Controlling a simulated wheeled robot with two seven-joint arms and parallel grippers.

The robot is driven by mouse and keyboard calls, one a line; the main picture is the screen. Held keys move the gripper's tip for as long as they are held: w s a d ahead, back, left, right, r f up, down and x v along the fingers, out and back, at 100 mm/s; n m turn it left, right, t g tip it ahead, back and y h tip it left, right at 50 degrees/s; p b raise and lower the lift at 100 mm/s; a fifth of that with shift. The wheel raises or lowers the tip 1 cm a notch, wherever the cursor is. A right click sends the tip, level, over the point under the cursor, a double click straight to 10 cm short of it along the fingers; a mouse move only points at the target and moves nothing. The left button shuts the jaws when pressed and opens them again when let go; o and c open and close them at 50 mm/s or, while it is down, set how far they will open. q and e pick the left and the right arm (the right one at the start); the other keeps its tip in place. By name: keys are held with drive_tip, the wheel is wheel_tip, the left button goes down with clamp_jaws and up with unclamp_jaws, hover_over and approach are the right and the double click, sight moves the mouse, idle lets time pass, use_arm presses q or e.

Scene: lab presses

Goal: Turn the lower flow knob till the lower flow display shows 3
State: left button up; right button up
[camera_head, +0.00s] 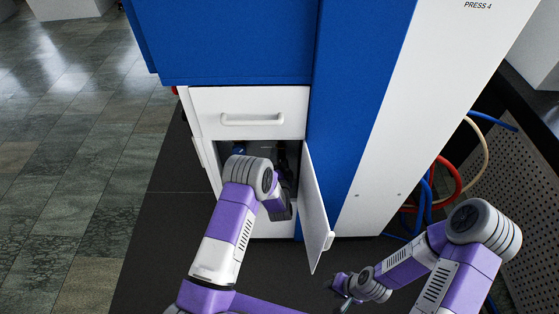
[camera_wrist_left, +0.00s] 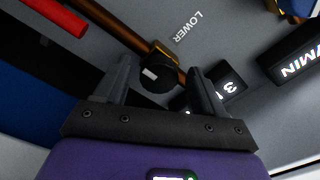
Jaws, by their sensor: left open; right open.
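In the left wrist view, the lower flow knob (camera_wrist_left: 155,77) is black with a white mark and sits beside a copper-coloured pipe. The "LOWER" label (camera_wrist_left: 188,27) is printed above it. My left gripper (camera_wrist_left: 159,70) is open, with one finger on each side of the knob; I cannot tell whether they touch it. A black display (camera_wrist_left: 231,86), partly behind the right finger, shows a lit, turned digit that looks like 3. In the head view my left gripper (camera_head: 280,207) reaches inside the cabinet, partly hidden. My right gripper (camera_head: 342,288) is open and empty outside.
The cabinet door (camera_head: 316,208) stands open to the right of my left arm. A closed white drawer (camera_head: 250,105) is above the opening. Red and blue hoses (camera_head: 447,178) hang at the right. A second display marked "/MIN" (camera_wrist_left: 298,65) is at the right in the wrist view.

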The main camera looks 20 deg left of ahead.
use_arm(q)
drive_tip(key=p+v, duration=0.1)
drive_tip(key=v, duration=0.6)
drive_tip(key=shift+s+p, duration=0.3)
drive_tip(key=shift+p, duration=0.1)
drive_tip(key=s+d+f+n+g+h+p, duration=0.2)
drive_tip(key=s+f+n+g+h, duration=0.35)
drive_tip(key=s+f+g, duration=0.45)
drive_tip(key=s+d+r+n+g+h, duration=0.1)
drive_tip(key=s+d+n+g+h, duration=0.1)
drive_tip(key=s, duration=0.7)
drive_tip(key=s+d+r+n+g+h, duration=0.1)
drive_tip(key=s+n+g, duration=0.3)
drive_tip(key=s, duration=0.6)
drive_tip(key=shift+d+r+g+h, duration=0.35)
drive_tip(key=shift+d+g, duration=0.15)
drive_tip(key=shift+d, duration=0.35)
drive_tip(key=shift+s, duration=0.1)
